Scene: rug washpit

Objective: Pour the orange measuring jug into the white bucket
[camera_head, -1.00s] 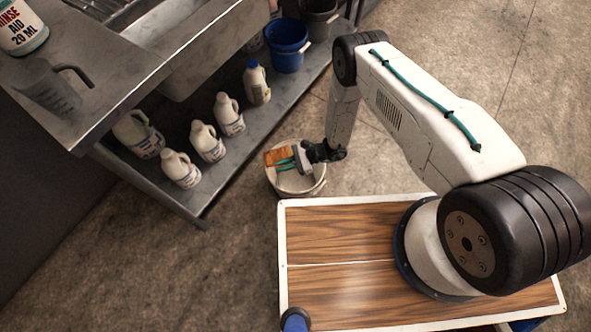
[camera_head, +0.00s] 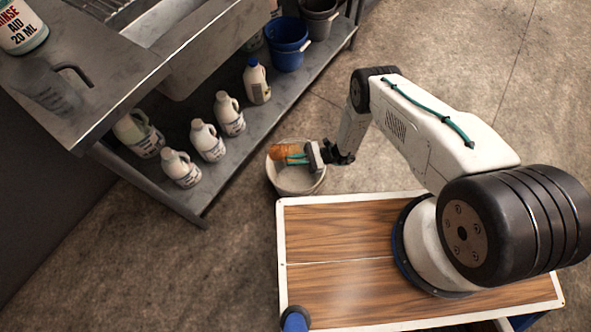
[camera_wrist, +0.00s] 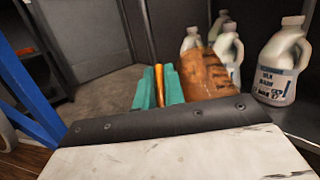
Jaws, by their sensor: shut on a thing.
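The orange measuring jug (camera_head: 284,150) is held over the far left part of the white bucket (camera_head: 297,184), which stands on the floor beside the shelf. My gripper (camera_head: 296,158) has teal fingers shut on the jug's orange handle. In the wrist view the handle shows as a thin strip between the fingers (camera_wrist: 159,84), and the translucent brownish-orange jug (camera_wrist: 205,73) lies just right of them. The jug looks tilted, but its exact angle is unclear. I cannot see its contents or any stream. The jug and gripper hide part of the bucket's opening; the wrist view does not show the bucket.
A metal sink bench (camera_head: 140,60) stands at the left, with a grey jug (camera_head: 45,88) on top. Its low shelf holds several white bottles (camera_head: 207,142) and a blue bucket (camera_head: 287,45). My wood-topped base lies in front of the bucket. Open floor lies right of it.

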